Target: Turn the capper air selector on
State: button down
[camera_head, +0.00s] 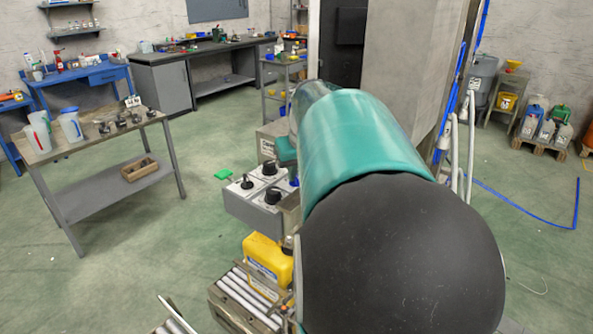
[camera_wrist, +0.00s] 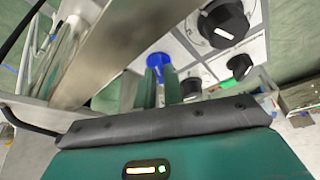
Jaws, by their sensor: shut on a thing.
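A light grey control box with several selector knobs (camera_head: 247,206) stands left of my arm in the head view. Its black knobs show in the wrist view, a large one (camera_wrist: 222,22) at top right, another (camera_wrist: 240,67) below it and one (camera_wrist: 190,87) nearer the fingers. Each has a white pointer mark. A blue knob (camera_wrist: 158,60) sits between the tips of my green-fingered gripper (camera_wrist: 161,73), which is shut on it. In the head view my arm hides the gripper and most of this knob. No label naming the capper air selector is readable.
A yellow jug (camera_head: 268,262) stands by a roller conveyor (camera_head: 245,298) in front of the box. A bench (camera_head: 90,140) with jugs and small parts is at left. A metal bar (camera_wrist: 125,45) crosses close by in the wrist view. The green floor between is mostly clear.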

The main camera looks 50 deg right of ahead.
jog(key=n+y, duration=0.1)
jog(key=n, duration=0.1)
jog(key=n+y, duration=0.1)
jog(key=n, duration=0.2)
jog(key=shift+d+n+t, duration=0.2)
jog(key=shift+n+t, duration=0.1)
jog(key=n+y, duration=0.1)
jog(key=n, duration=0.2)
jog(key=n+y, duration=0.1)
jog(key=n, duration=0.2)
jog(key=shift+d+g, duration=0.1)
jog(key=shift+g, duration=0.3)
jog(key=shift+n+y, duration=0.3)
jog(key=c, duration=1.5)
grip_release()
jog(key=v, duration=1.3)
jog(key=shift+r, duration=0.45)
